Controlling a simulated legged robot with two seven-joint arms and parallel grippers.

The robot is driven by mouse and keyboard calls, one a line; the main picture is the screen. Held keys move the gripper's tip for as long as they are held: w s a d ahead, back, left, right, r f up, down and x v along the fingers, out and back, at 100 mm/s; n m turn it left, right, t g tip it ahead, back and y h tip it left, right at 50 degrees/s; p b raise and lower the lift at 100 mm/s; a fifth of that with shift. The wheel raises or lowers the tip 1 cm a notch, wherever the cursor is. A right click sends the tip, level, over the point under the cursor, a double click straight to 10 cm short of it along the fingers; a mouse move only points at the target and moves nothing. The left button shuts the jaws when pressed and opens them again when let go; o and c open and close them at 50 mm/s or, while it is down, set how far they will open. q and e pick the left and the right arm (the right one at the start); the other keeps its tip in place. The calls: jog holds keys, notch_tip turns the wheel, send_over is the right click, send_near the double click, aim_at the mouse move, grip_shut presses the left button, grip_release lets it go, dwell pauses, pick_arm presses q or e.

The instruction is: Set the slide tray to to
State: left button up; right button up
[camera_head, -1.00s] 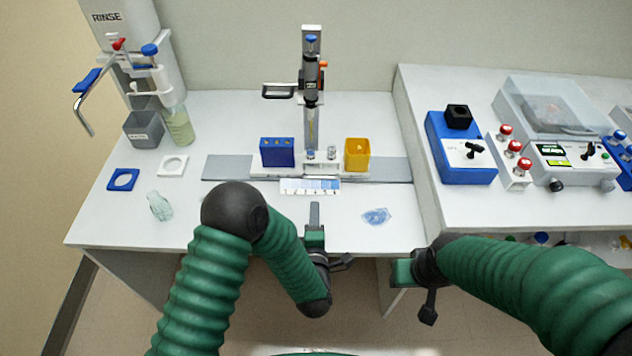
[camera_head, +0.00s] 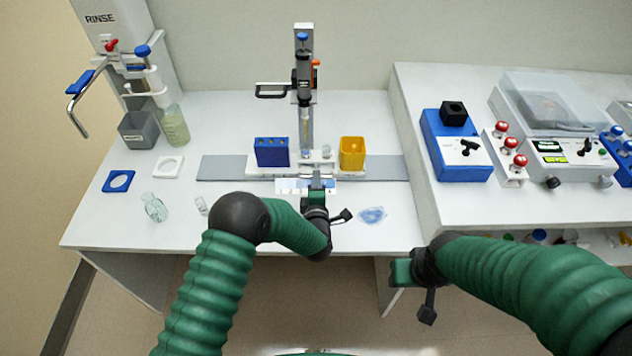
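The slide tray (camera_head: 298,170) is a low white carriage on a grey rail (camera_head: 225,168), under the upright stand (camera_head: 303,110). It carries a blue holed block (camera_head: 271,152) at its left, small clear vials near its middle and a yellow open box (camera_head: 352,153) at its right. My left gripper (camera_head: 317,181) is at the tray's front edge, right of middle; contact and finger opening are unclear. My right gripper (camera_head: 403,271) hangs before the table's front edge, away from the tray; its opening is unclear.
At left are the rinse station, a grey bin (camera_head: 140,130), a bottle (camera_head: 174,127), blue and white square rings and clear glassware (camera_head: 155,207). A blue patch (camera_head: 372,215) lies right of my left gripper. A higher bench at right holds a blue box (camera_head: 456,147) and instruments.

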pick_arm(q)
jog(key=shift+d, duration=0.4)
grip_shut()
jog(key=shift+a, duration=0.5)
jog(key=shift+f, duration=0.1)
jog(key=shift+d, duration=0.25)
jog(key=shift+s+a+f, duration=0.1)
jog(key=shift+a, duration=0.1)
